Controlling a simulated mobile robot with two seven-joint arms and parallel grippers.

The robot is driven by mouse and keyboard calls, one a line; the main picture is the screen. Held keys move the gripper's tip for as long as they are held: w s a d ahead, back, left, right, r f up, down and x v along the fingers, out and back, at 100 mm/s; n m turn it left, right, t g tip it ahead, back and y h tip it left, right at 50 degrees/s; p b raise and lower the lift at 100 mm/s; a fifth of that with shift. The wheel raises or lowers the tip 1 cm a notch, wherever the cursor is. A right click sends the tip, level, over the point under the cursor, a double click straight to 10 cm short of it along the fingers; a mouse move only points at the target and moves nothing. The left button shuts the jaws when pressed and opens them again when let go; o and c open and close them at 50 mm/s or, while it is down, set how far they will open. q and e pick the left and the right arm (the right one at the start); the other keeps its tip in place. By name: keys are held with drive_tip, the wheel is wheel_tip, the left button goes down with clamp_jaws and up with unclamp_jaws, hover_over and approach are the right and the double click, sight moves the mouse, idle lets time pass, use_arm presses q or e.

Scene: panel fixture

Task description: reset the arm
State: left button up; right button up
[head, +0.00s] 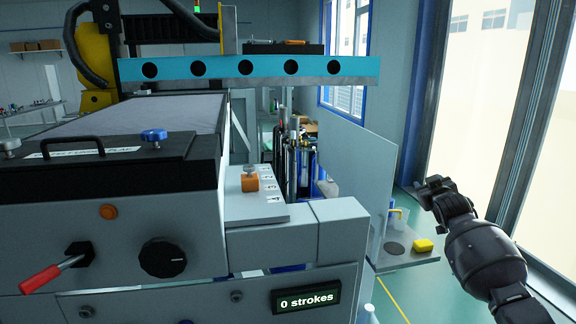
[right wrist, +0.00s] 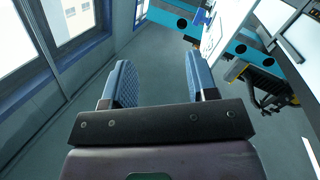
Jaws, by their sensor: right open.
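My right gripper (head: 432,190) is at the right of the head view, in free air beside the upright grey panel, apart from the machine. In the right wrist view the right gripper (right wrist: 160,80) is open, with nothing between its two blue ridged fingers. A lever with a red handle (head: 40,279) sticks out of the machine's front at lower left, its handle tilted down to the left. An orange block with a knob (head: 249,180) sits on a ledge beside a numbered scale. I cannot tell which part is the arm. My left gripper is out of view.
A black dial (head: 162,257) and a display reading "0 strokes" (head: 306,299) are on the machine front. A small shelf (head: 400,262) holds a yellow block (head: 423,246) and a dark disc. A blue beam (head: 250,68) spans above. Windows stand at right.

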drive_tip(key=s+a+f+g+y, duration=0.1)
drive_tip(key=s+a+f, duration=0.2)
drive_tip(key=s+f, duration=0.85)
drive_tip(key=s+a+f+g+y, duration=0.1)
drive_tip(key=s+a+f+g, duration=0.15)
drive_tip(key=s+f, duration=0.95)
drive_tip(key=s+a+f, duration=0.2)
drive_tip(key=s+f, duration=0.1)
drive_tip(key=s, duration=0.6)
drive_tip(key=s+a+f+m+g, duration=0.1)
drive_tip(key=s+f, duration=0.3)
drive_tip(key=s, duration=0.6)
drive_tip(key=s+a+f+m+g, duration=0.1)
drive_tip(key=s+a+f, duration=0.3)
drive_tip(key=s, duration=0.5)
drive_tip(key=shift+s+f, duration=0.15)
